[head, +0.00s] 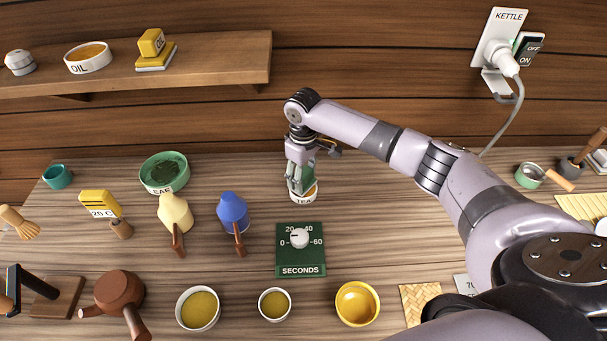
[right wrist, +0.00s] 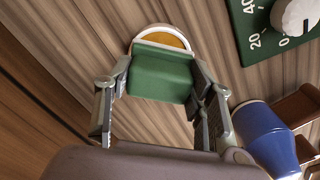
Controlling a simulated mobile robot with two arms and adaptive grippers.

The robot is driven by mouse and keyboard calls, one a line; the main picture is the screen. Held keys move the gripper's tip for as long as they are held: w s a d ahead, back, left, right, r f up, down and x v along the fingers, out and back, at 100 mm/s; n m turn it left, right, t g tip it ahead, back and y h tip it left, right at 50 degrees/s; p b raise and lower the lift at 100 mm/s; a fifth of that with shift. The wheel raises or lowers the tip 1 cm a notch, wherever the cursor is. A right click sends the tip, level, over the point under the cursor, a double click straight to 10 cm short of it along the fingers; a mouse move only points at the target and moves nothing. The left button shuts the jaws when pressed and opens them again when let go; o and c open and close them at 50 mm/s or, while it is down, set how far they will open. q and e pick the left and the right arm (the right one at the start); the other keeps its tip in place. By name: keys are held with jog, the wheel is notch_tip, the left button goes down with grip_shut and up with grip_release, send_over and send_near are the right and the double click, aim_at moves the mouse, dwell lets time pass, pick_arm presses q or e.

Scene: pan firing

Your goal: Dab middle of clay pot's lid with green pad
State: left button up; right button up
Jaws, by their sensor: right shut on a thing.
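My right gripper (head: 299,180) is shut on the green pad (right wrist: 162,72), which sits between its fingers in the right wrist view. The pad is at the small white TEA dish (head: 304,198) with orange contents; the dish also shows in the right wrist view (right wrist: 160,31). I cannot tell if the pad touches the contents. The brown clay pot (head: 119,289), with a spout and a handle, stands at the front left, well away from the gripper. Its round top faces up. My left gripper is not in view.
A green SECONDS timer (head: 300,260) lies just in front of the TEA dish. A blue pot (head: 232,208) and a cream pot (head: 175,210) stand to its left. Bowls (head: 199,308) line the front. A shelf (head: 200,62) overhangs the back left.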

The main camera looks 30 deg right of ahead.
aim_at(304, 174)
jog(key=shift+f, duration=0.55)
dwell(0.6)
jog(key=shift+s+f+p, duration=0.1)
jog(key=shift+s+p, duration=0.05)
jog(key=shift+p, duration=0.15)
dwell(2.0)
notch_tip(304, 174, up, 7)
jog(key=p, duration=0.8)
dwell(0.4)
dwell(0.4)
